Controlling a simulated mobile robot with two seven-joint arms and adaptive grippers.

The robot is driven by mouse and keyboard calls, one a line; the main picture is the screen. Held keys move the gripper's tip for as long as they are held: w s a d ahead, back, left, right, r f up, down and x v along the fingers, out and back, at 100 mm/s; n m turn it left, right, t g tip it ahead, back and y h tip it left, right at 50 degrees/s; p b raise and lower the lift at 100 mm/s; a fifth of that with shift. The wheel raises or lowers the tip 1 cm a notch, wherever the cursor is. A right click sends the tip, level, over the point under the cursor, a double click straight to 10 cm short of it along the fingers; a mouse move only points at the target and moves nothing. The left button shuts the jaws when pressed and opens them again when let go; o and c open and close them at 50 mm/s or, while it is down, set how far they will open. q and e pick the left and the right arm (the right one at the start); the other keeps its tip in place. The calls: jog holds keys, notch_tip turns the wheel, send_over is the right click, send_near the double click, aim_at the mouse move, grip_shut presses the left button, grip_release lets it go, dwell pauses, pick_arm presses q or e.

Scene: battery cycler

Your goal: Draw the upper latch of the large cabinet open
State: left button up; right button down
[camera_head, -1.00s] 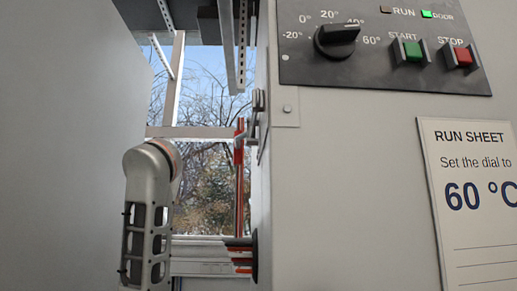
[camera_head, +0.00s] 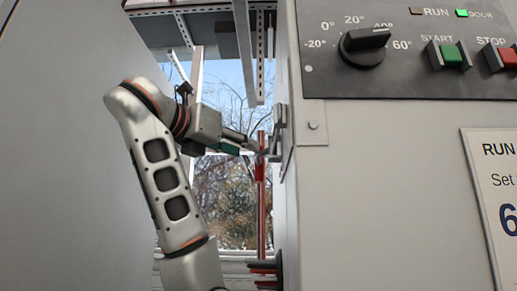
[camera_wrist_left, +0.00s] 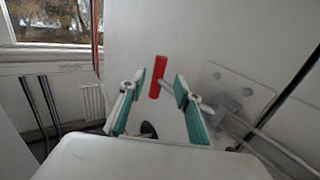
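The large cabinet (camera_head: 380,200) fills the right of the head view. Its upper latch has a red grip (camera_head: 260,171), seen beside the cabinet's left edge. In the left wrist view the red grip (camera_wrist_left: 158,77) stands out from a pale panel, ahead of and roughly between the fingertips. My left gripper (camera_head: 250,146) reaches rightward near the latch in the head view. In the wrist view its teal-padded fingers (camera_wrist_left: 158,92) are spread apart and nothing is clamped between them. Whether a finger touches the grip cannot be told. My right gripper is not in view.
A control panel (camera_head: 410,75) with a dial and buttons is on the cabinet front. A large grey surface (camera_head: 70,200) stands at the left, leaving a gap with a window (camera_head: 235,200).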

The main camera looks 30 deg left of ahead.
aim_at(256, 155)
pick_arm(q)
jog(key=w+p, duration=0.2)
jog(key=w, duration=0.4)
jog(key=shift+w+d, duration=0.15)
jog(key=shift+w, duration=0.1)
jog(key=shift+w+f, duration=0.1)
jog(key=shift+w, duration=0.55)
grip_shut()
